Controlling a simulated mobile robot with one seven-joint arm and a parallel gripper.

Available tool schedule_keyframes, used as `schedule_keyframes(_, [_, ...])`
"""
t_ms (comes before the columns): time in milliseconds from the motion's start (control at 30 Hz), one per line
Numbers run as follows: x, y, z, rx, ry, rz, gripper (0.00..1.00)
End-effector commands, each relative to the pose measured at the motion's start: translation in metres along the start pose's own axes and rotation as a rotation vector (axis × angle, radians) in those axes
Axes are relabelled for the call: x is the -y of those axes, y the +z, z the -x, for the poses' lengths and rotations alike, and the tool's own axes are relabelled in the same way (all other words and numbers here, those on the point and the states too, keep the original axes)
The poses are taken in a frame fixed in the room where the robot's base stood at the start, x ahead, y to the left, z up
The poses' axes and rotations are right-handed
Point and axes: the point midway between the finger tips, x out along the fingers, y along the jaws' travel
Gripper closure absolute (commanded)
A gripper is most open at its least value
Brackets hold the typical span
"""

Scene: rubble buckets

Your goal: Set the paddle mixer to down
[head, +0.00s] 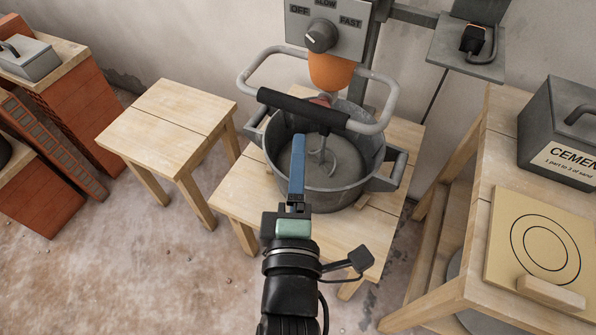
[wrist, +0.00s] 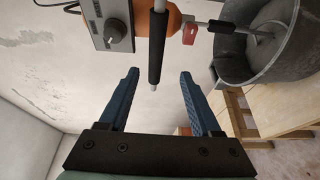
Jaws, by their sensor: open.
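The paddle mixer has an orange body (head: 332,72), a grey control box with a knob (head: 320,37), and a tubular handle with a black grip (head: 302,110). Its paddle (head: 322,152) shows within the mouth of a grey metal bucket (head: 277,153); its exact height is unclear. The knob points to the upper left, towards OFF. My gripper (head: 297,140) is open, with its blue fingers just in front of the black grip. In the wrist view the black grip (wrist: 157,50) lines up between the two fingertips (wrist: 159,72); contact is not visible.
The bucket stands on a low wooden table (head: 240,202). A bare wooden table (head: 165,125) stands to the left. At right, a bench holds a cement box (head: 565,125) and a board with circles (head: 510,235). A wall shelf (head: 465,55) is at upper right.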

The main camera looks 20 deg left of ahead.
Motion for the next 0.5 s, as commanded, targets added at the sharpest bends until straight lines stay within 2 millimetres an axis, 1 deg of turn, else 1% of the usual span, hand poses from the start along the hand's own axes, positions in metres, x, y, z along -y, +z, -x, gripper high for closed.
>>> schedule_keyframes(33, [0.002,0.0,0.006,0.0,-0.004,0.0,0.35])
schedule_keyframes(100, [0.001,0.0,0.011,-0.001,-0.003,0.0,0.35])
schedule_keyframes(200, [0.001,0.0,0.016,-0.001,-0.002,0.0,0.35])
schedule_keyframes(500, [0.0,0.0,0.019,0.0,-0.001,0.0,0.35])
